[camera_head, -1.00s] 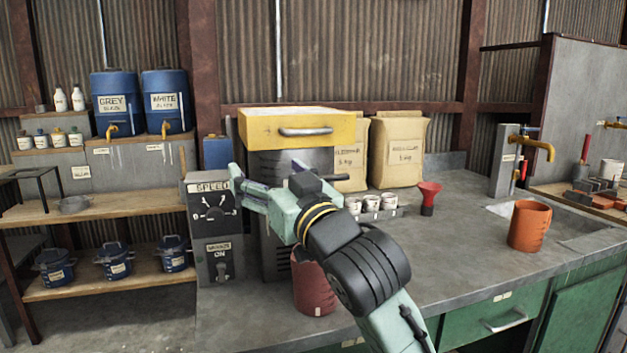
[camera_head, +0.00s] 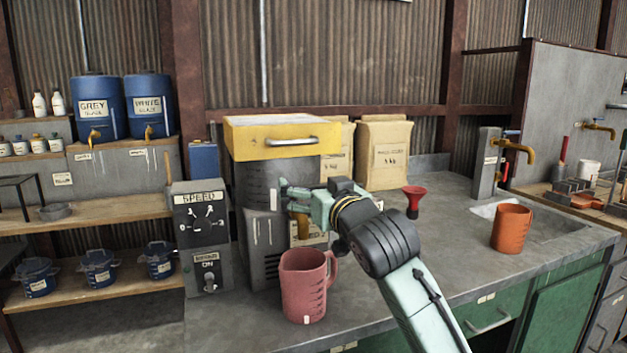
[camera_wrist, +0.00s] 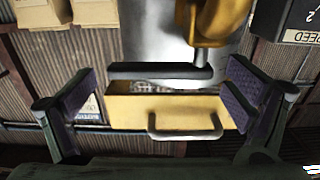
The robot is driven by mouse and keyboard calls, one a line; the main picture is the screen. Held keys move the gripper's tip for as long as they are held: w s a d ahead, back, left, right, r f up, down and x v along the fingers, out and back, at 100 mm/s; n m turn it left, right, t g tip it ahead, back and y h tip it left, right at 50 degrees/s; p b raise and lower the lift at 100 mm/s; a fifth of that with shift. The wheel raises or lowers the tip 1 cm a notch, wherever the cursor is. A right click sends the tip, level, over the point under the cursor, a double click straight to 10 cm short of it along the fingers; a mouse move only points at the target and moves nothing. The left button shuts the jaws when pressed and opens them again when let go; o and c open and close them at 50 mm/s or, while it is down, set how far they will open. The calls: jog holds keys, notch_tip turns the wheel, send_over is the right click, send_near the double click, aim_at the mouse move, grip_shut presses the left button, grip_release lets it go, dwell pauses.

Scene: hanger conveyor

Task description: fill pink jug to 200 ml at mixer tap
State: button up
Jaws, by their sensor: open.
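The pink jug (camera_head: 304,287) stands upright on the grey counter, handle to the right, in front of the mixer. Its inside cannot be made out. The mixer (camera_head: 265,180) is a grey metal machine with a yellow top. Its brass tap (camera_head: 303,226) is partly hidden by my arm and also shows in the wrist view (camera_wrist: 215,22). My gripper (camera_head: 289,196) is open and empty, above the jug and in front of the mixer. In the wrist view, a dark bar (camera_wrist: 160,71) crosses between its spread fingers (camera_wrist: 158,95), with the yellow top behind.
A speed control box (camera_head: 203,238) stands left of the mixer. An orange jug (camera_head: 511,229) stands by the sink, below another brass tap (camera_head: 515,146). A red funnel (camera_head: 413,200) and paper sacks (camera_head: 384,155) are behind. The front counter right of my arm is clear.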

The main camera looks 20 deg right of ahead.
jog(key=shift+w, duration=0.65)
jog(key=shift+c, duration=0.6)
jog(key=c, duration=1.6)
